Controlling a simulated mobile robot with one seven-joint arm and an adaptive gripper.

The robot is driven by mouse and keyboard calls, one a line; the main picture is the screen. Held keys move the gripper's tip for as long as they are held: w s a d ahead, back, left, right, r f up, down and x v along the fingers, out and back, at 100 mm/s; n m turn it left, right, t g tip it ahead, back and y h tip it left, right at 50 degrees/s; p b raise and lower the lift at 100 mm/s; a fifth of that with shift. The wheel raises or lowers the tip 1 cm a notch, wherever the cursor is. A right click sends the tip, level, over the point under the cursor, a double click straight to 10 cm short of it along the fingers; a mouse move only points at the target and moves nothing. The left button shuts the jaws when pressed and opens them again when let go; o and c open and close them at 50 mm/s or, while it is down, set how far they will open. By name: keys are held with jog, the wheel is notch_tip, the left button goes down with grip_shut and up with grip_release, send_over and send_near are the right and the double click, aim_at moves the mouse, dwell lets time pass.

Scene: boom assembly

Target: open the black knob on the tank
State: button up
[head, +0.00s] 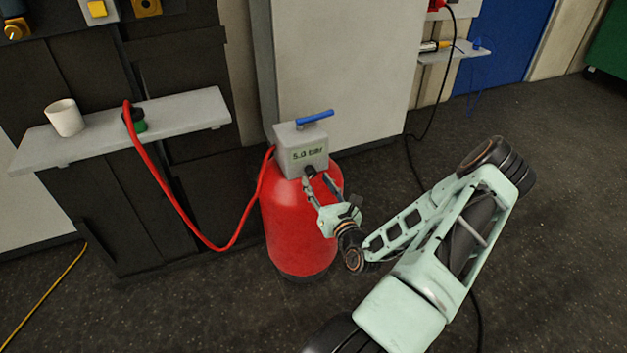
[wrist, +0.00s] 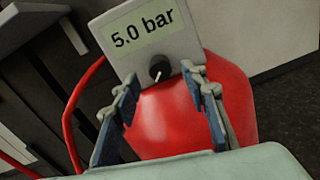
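The red tank (head: 300,225) stands upright on the floor with a grey box (head: 301,140) on top, whose label reads "5.0 bar". The black knob (wrist: 160,69) sits low on the front face of this box and has a pale pointer mark. In the head view the knob (head: 310,171) is small and close to my fingertips. My gripper (wrist: 160,85) is open, with its two blue-padded fingers on either side of the knob in the wrist view. I cannot tell whether a finger touches it. A blue handle (head: 315,117) lies on top of the box.
A red hose (head: 160,190) runs from the box to a black and green fitting (head: 134,120) on a grey shelf (head: 185,113). A white cup (head: 65,118) stands on that shelf. A grey cabinet (head: 345,70) is behind the tank. Open floor lies in front.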

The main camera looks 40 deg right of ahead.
aim_at(312, 175)
jog(key=shift+x, duration=1.55)
jog(key=shift+c, duration=0.3)
grip_shut()
